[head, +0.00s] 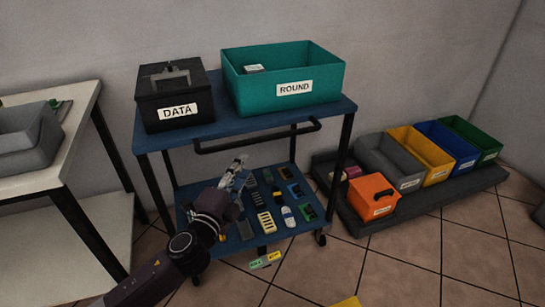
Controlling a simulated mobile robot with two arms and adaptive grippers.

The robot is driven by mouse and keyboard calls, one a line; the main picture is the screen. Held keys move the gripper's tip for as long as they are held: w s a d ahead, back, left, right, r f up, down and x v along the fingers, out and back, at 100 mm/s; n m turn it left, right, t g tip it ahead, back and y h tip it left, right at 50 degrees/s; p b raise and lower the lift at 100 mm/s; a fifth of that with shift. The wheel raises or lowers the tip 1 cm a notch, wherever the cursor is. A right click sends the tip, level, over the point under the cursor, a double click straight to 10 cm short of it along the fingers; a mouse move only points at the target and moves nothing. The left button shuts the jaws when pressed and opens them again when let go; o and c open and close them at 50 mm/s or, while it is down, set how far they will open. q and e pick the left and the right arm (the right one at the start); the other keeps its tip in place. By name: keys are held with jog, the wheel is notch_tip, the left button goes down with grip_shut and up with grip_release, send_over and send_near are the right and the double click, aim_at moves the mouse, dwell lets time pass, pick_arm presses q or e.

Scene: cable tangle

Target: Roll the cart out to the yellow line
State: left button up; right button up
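The cart (240,122) has a blue top, a blue lower shelf (243,247), black legs and small wheels. It stands close to the wall. Its black handle bar (258,140) runs along the front just under the top. A yellow patch (345,302) shows on the floor at the bottom edge; I cannot tell if it is the yellow line. My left gripper (238,170) appears below the handle's left part, in front of the lower shelf, and looks apart from the bar. Its finger opening is unclear. My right gripper is out of view.
A black DATA box (150,112) and a teal ROUND bin (257,91) stand on top. Several small devices lie on the lower shelf. A table (35,182) stands left. Coloured bins and an orange box (372,197) sit on a low platform right. Tiled floor in front looks clear.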

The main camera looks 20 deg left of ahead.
aim_at(265, 138)
pick_arm(q)
jog(key=d+r+m+t+h, duration=0.1)
jog(key=d+r+m+h, duration=0.15)
jog(key=r+m, duration=0.2)
jog(key=shift+n, duration=0.35)
jog(key=shift+x, duration=3.95)
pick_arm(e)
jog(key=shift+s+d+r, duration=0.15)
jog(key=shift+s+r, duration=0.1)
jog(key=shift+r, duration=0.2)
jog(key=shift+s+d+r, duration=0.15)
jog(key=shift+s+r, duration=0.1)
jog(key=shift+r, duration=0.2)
pick_arm(q)
jog(key=shift+s+d+r, duration=0.1)
jog(key=shift+d+r, duration=0.05)
grip_shut()
